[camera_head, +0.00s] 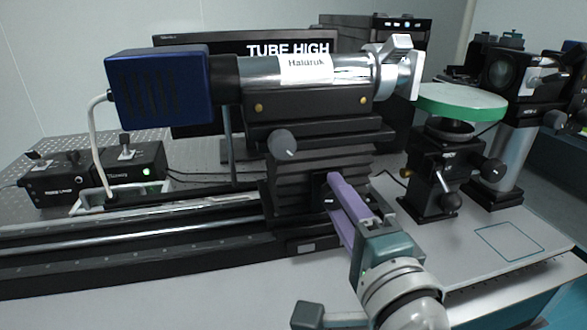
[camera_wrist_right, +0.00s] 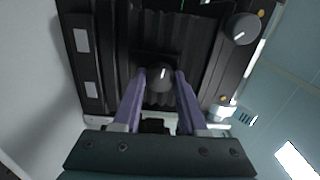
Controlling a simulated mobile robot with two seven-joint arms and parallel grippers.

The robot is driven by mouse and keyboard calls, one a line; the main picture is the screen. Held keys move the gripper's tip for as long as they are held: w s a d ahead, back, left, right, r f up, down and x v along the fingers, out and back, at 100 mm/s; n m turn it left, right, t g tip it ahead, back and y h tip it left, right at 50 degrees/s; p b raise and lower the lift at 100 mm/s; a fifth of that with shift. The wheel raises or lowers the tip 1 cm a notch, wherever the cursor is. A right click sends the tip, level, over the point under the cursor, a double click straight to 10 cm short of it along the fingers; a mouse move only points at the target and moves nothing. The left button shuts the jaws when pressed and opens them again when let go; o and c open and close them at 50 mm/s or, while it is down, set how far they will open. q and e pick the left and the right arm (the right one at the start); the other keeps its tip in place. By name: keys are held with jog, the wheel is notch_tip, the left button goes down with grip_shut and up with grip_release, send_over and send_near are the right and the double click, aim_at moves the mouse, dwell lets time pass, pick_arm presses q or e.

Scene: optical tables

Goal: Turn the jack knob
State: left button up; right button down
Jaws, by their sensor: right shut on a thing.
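The jack (camera_head: 290,200) is a black, ribbed, bellows-like block under the tube, standing on a rail. Its dark round jack knob (camera_wrist_right: 160,77) shows in the right wrist view, between the purple fingertips. My right gripper (camera_head: 338,190) reaches the jack's front face from the lower right and is shut on the knob; it also shows in the right wrist view (camera_wrist_right: 160,85). In the head view the fingers hide most of the knob. A second grey knob (camera_head: 282,144) sits higher on the mount, clear of the gripper. My left gripper is not in view.
A silver tube (camera_head: 345,70) with a blue box (camera_head: 160,88) lies level on the mount. The screen (camera_head: 180,40) behind reads "TUBE HIGH". A green-topped stage (camera_head: 460,102) stands at right. Control boxes (camera_head: 65,185) stand at left. The table front right is mostly clear.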

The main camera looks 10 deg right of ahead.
jog(key=shift+r+n+p, duration=0.1)
jog(key=shift+n+p, duration=0.65)
jog(key=shift+n, duration=2.55)
jog(key=shift+c, duration=2.2)
grip_release()
